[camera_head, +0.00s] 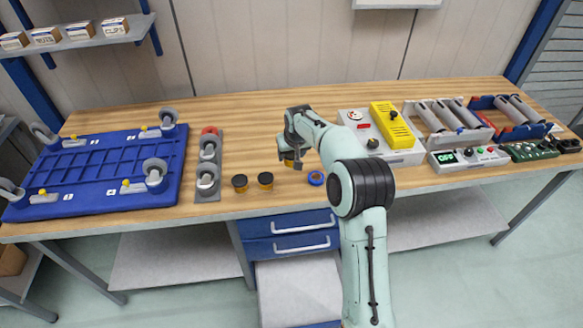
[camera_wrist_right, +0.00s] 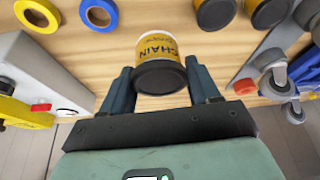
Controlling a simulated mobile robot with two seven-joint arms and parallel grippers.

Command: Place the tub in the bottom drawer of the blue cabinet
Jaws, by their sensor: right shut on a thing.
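The tub (camera_wrist_right: 158,62) is yellow with a black lid and the word CHAIN on it. In the right wrist view it sits between the fingers of my right gripper (camera_wrist_right: 160,88), which is shut on it. In the head view my right gripper (camera_head: 292,150) is over the workbench, and the tub is mostly hidden behind it. The blue cabinet (camera_head: 262,250) stands under the bench front with two closed upper drawers. Below them a drawer with a pale interior (camera_head: 298,290) looks pulled out, its blue front cut by the picture's bottom edge. My left gripper is out of view.
Two more black-lidded tubs (camera_head: 240,182) (camera_head: 265,180) and a blue tape roll (camera_head: 316,178) lie nearby. A control box (camera_head: 398,152) and rollers (camera_head: 448,115) are right.

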